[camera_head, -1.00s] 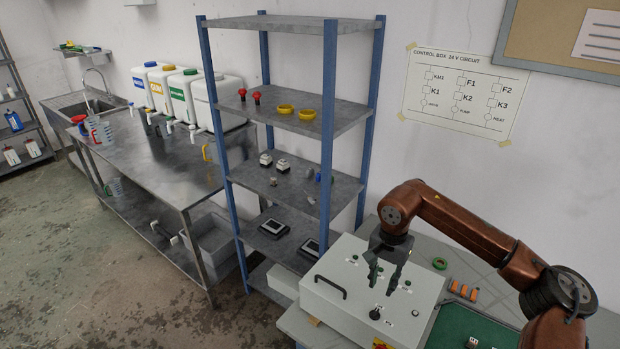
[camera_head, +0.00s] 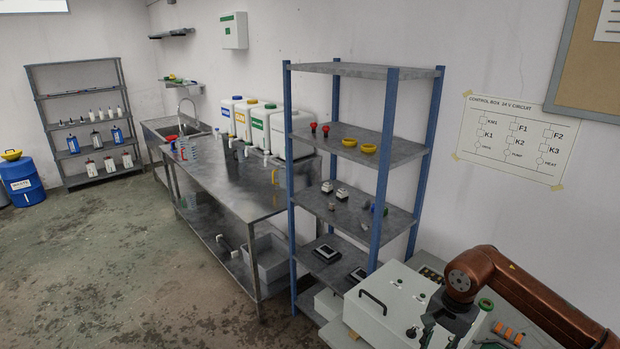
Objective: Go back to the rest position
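My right gripper (camera_head: 440,338) hangs at the lower right on a copper-coloured arm, over the front right part of the pale control box (camera_head: 385,302). Its dark fingers look spread, with nothing seen between them; the tips are close to the bottom edge of the picture. My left gripper is not in view.
A blue-post shelf rack (camera_head: 377,170) stands left of the control box. Beyond it is a steel bench (camera_head: 235,190) with several white canisters and a sink. A far shelf (camera_head: 90,175) and a blue waste drum (camera_head: 22,185) stand at left. The floor (camera_head: 120,260) there is clear.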

